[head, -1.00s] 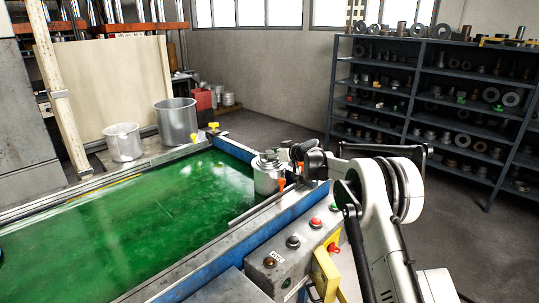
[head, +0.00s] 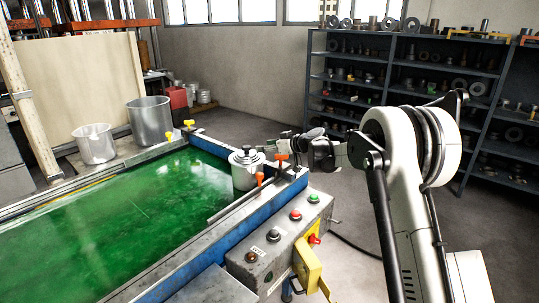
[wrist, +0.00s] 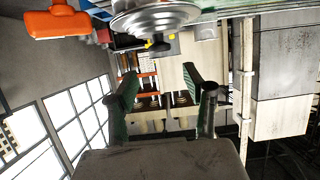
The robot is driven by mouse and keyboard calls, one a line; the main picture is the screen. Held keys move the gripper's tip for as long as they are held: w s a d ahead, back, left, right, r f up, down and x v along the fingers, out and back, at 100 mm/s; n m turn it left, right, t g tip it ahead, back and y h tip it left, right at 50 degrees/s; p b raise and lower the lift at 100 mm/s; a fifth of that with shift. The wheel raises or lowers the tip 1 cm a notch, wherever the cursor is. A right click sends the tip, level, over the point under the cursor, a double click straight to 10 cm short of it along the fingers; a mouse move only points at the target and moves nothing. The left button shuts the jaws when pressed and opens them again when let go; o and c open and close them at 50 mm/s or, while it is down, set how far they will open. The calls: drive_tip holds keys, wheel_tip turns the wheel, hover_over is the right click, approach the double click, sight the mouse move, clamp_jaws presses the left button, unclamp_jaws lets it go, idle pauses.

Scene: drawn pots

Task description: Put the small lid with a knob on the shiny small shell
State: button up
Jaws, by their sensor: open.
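The small shiny shell (head: 245,178) stands at the far right corner of the green bed. The small lid (head: 246,157) lies on its top, roughly level, with its dark knob (head: 246,149) upward. The stepped metal lid shows at the top of the wrist view (wrist: 155,18), which is upside down, with its knob (wrist: 158,44) below it in the picture. My gripper (head: 284,144) is just right of the lid at about knob height, apart from it. In the wrist view its two fingers (wrist: 160,84) are spread with nothing between them.
An orange-topped fitting (head: 281,157) rises close to my gripper, and another orange piece (head: 260,179) is beside the shell. Shelves (head: 400,90) stand behind. The green bed (head: 120,215) is clear.

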drive_tip(key=s+d+r+m+h, duration=0.1)
drive_tip(key=s+d+r+h, duration=0.2)
drive_tip(key=s, duration=0.6)
drive_tip(key=s+d+r+m+g, duration=0.1)
drive_tip(key=s+d+r+m, duration=0.15)
drive_tip(key=s+r, duration=0.4)
drive_tip(key=s+d+r+m+h, duration=0.1)
drive_tip(key=s+d+r+h, duration=0.15)
drive_tip(key=s, duration=0.75)
drive_tip(key=s+d+f+m+h, duration=0.1)
drive_tip(key=s+d+f+m, duration=0.1)
drive_tip(key=s, duration=0.9)
drive_tip(key=s+d+f+m+h, duration=0.1)
drive_tip(key=s+d+f+h, duration=0.1)
drive_tip(key=s+d, duration=0.5)
drive_tip(key=s+d+f+m+h, duration=0.2)
drive_tip(key=s+d+f, duration=0.2)
drive_tip(key=s, duration=1.3)
drive_tip(key=shift+d+f+m+g, duration=0.2)
drive_tip(key=shift+f+m+g, duration=0.1)
drive_tip(key=shift+f+m, duration=0.05)
wheel_tip(320, 180, down, 2)
drive_tip(key=shift+f+b, duration=0.2)
drive_tip(key=shift+b, duration=1)
